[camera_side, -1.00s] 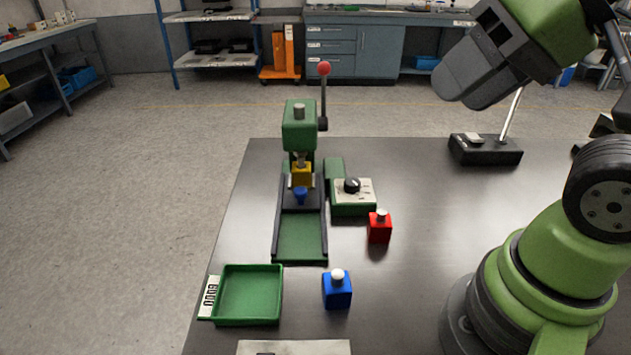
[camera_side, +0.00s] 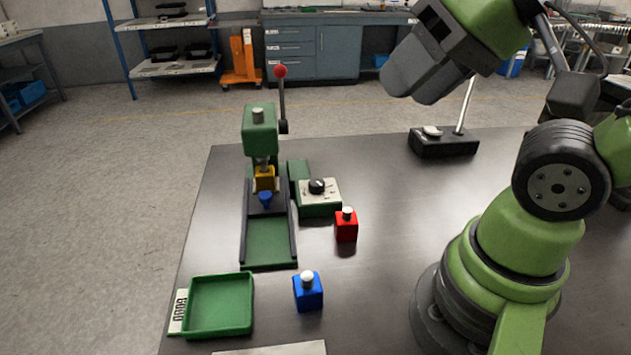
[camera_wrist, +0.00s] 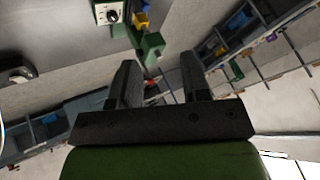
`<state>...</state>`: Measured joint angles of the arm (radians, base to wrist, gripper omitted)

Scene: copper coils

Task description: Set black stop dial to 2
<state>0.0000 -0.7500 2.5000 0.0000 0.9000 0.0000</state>
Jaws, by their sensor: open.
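The black stop dial (camera_side: 317,186) sits on a white-faced green box on the table, beside the green press (camera_side: 260,135). In the wrist view the dial (camera_wrist: 112,16) shows at the top edge, on its pale plate. The dial's setting is too small to read. My gripper (camera_side: 408,85) is raised to the right of the dial and well above the table, apart from everything. In the wrist view my gripper's two dark fingers (camera_wrist: 160,80) stand apart with nothing between them.
A red block (camera_side: 346,226) and a blue block (camera_side: 308,292), both with white knobs, stand in front of the dial box. A green tray (camera_side: 220,305) lies at front left. A black base with a post (camera_side: 445,142) stands at back right.

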